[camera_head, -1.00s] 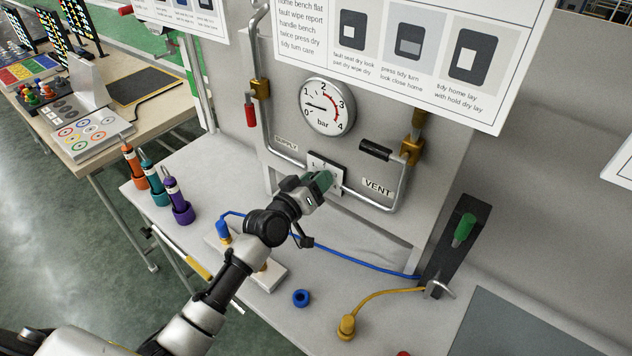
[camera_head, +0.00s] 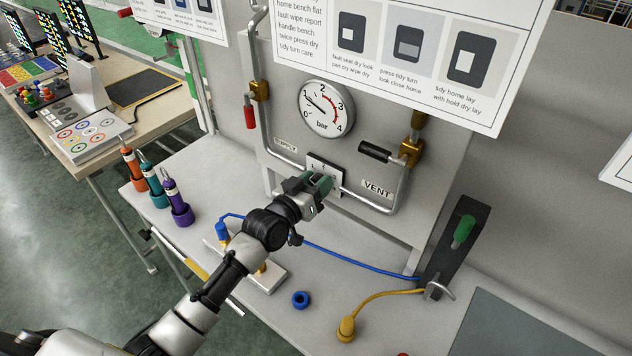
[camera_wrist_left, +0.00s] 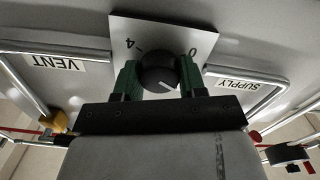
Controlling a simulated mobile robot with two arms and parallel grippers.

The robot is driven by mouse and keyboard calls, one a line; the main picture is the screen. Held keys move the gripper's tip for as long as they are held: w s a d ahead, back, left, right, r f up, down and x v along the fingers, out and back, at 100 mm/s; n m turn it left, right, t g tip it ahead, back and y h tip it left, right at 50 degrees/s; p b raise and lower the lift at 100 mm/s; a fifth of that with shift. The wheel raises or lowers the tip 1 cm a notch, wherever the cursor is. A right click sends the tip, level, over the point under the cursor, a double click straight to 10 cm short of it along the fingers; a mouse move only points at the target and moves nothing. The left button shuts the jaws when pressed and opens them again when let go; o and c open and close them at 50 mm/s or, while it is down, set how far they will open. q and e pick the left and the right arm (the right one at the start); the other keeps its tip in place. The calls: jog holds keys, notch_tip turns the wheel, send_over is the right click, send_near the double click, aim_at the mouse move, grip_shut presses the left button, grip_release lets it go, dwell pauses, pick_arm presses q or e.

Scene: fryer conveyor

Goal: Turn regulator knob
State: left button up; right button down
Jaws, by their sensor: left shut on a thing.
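The black regulator knob (camera_wrist_left: 158,70) sits on a white scale plate (camera_wrist_left: 205,28) between the SUPPLY and VENT pipes. The plate's marks 4 and 0 show upside down in the left wrist view. My left gripper (camera_head: 322,183) reaches the plate from below left. Its green fingers lie on either side of the knob and are shut on it. In the head view the gripper hides the knob. The round bar gauge (camera_head: 326,123) above has its needle pointing up-left, near 1. My right gripper is not in view.
A red-handled valve (camera_head: 251,117) is on the supply pipe, and a black-handled valve (camera_head: 375,151) is on the vent pipe. Blue (camera_head: 345,263) and yellow (camera_head: 376,300) hoses cross the bench. A green-handled lever (camera_head: 464,231) stands at the right.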

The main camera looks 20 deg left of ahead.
pick_arm(q)
jog(key=o, duration=0.9)
jog(key=shift+o, duration=0.2)
jog(key=b+v, duration=0.2)
jog(key=v, duration=0.9)
